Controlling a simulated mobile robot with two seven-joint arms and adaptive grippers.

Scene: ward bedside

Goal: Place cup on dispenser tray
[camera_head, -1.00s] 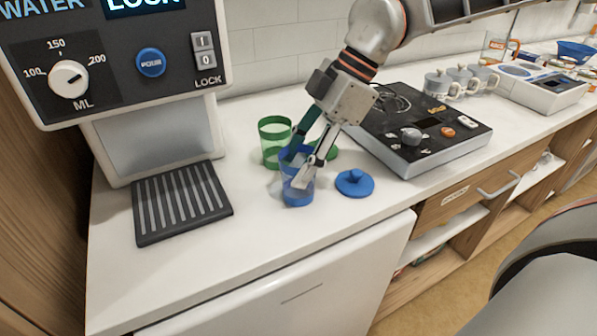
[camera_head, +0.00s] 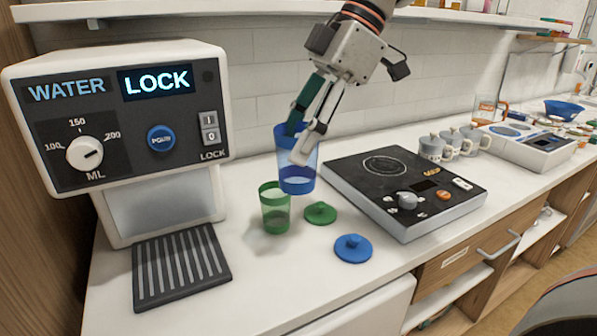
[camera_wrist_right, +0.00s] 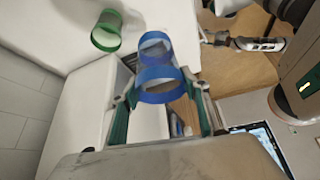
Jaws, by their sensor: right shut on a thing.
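The translucent blue cup (camera_head: 298,182) is upright in the head view, held above the counter behind the green cup. My right gripper (camera_head: 299,143) is shut on its upper part, with one finger in front. The cup also shows between the fingers in the right wrist view (camera_wrist_right: 158,87). The dark ribbed dispenser tray (camera_head: 180,268) lies empty under the water dispenser (camera_head: 120,125), left of the cup and apart from it. What looks like my left gripper (camera_wrist_right: 222,38) shows small in the right wrist view; its opening is unclear.
A green cup (camera_head: 275,212) stands between the tray and the blue cup. A green lid (camera_head: 320,213) and a blue lid (camera_head: 352,249) lie on the counter (camera_head: 245,285). A hotplate (camera_head: 405,190) is to the right, with grey mugs (camera_head: 432,150) behind. The dispenser display reads LOCK.

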